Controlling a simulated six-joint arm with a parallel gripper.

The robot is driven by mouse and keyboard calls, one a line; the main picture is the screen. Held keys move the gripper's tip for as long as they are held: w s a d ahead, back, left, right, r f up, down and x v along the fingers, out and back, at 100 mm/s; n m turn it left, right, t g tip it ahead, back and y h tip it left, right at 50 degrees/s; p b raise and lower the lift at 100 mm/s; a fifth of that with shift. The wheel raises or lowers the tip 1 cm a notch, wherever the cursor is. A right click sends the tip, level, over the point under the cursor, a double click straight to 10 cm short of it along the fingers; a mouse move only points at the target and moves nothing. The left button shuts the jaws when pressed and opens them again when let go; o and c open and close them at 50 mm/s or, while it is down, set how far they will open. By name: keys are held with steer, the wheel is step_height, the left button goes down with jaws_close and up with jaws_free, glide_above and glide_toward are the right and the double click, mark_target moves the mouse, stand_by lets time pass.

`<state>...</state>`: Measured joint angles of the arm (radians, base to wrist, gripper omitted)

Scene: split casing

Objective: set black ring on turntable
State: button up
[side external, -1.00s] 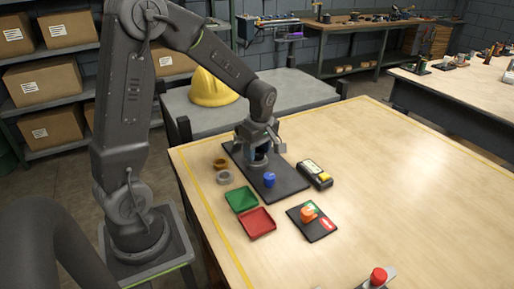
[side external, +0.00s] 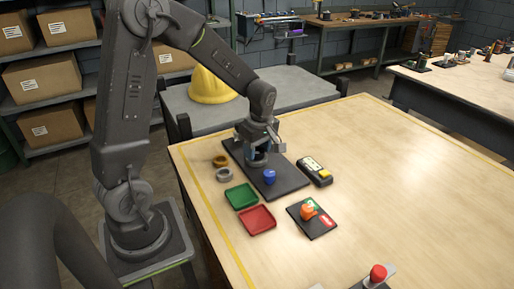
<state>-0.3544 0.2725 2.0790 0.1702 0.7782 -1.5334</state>
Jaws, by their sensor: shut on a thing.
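My gripper (side external: 257,157) points down over the far half of the black plate (side external: 288,183). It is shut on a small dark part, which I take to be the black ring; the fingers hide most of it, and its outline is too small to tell. A grey round body shows low between the fingers, close above or on the plate; I cannot tell whether they touch. I cannot make out the turntable clearly under the gripper. A blue part (side external: 269,176) stands on the plate just in front of the gripper.
A brown ring (side external: 220,161) and a grey ring (side external: 224,175) lie left of the plate. Green (side external: 241,196) and red (side external: 257,220) trays are in front. A meter (side external: 314,170) lies right. An orange part (side external: 308,210) sits on a small black board.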

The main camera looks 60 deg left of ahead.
steer(key=o, duration=1.5)
steer(key=shift+c, duration=0.2)
steer(key=shift+r, duration=0.1)
steer(key=shift+r, duration=3.4)
steer(key=s+d+r+m+t, duration=0.3)
steer(key=s+d+m, duration=0.4)
steer(key=m, duration=0.3)
steer(key=s+d+r+m+t+h, duration=0.1)
steer(key=s+d+r+m, duration=0.4)
steer(key=m, duration=0.5)
steer(key=s+d+t, duration=0.1)
steer(key=s+d, duration=0.1)
steer(key=shift+d+r+t, duration=0.15)
steer(key=shift+d+t, duration=0.2)
steer(key=shift+t, duration=0.05)
